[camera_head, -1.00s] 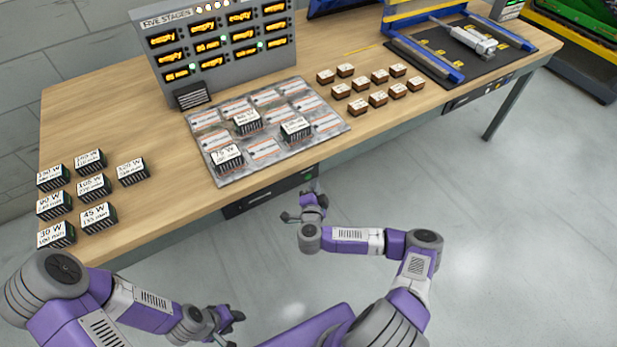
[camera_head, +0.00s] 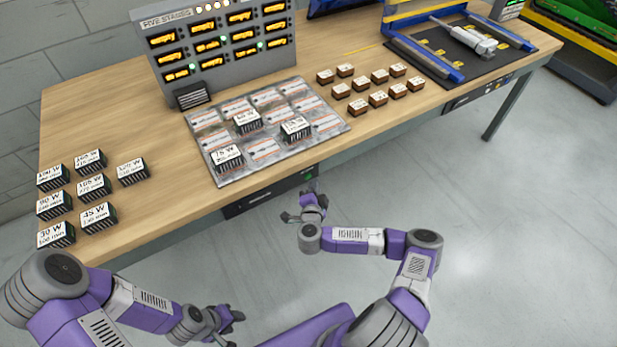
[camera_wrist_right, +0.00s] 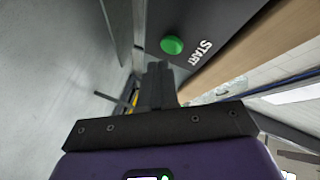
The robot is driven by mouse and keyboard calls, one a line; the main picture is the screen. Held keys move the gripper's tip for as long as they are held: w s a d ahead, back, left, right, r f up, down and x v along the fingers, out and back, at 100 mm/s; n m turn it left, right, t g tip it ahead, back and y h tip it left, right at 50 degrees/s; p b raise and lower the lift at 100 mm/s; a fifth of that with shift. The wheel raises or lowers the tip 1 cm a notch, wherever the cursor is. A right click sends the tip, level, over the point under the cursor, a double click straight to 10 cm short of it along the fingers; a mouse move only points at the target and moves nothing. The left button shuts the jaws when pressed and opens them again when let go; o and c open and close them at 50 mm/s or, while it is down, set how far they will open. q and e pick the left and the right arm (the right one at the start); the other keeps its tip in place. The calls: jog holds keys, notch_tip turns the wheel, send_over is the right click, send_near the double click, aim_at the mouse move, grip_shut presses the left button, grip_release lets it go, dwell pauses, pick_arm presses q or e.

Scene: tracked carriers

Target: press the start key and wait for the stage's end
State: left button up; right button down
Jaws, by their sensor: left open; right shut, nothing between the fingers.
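The green start key (camera_wrist_right: 172,45) sits on a dark panel (camera_wrist_right: 205,22) marked START in the right wrist view. In the head view this panel (camera_head: 262,196) hangs under the table's front edge. My right gripper (camera_wrist_right: 158,72) is shut and empty. Its fingertips lie just below the key in the wrist view, with a small gap in the picture; I see no clear contact. It also shows in the head view (camera_head: 303,212), in front of the panel. My left gripper (camera_head: 234,320) is open and empty, low in front of the table.
A grey display board (camera_head: 215,50) marked with stages has several lit amber windows and green lamps. Three labelled blocks stand on the gridded tray (camera_head: 215,141). Several more labelled blocks (camera_head: 92,187) stand at left, small brown blocks (camera_head: 378,98) at right. The floor in front is clear.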

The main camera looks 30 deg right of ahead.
dwell(0.3)
jog(key=shift+w+r+p, duration=0.1)
jog(key=shift+w+p, duration=0.25)
jog(key=shift+w, duration=0.1)
jog(key=shift+w, duration=0.35)
dwell(0.5)
dwell(0.3)
jog(key=shift+s+p, duration=0.75)
jog(key=shift+s, duration=0.05)
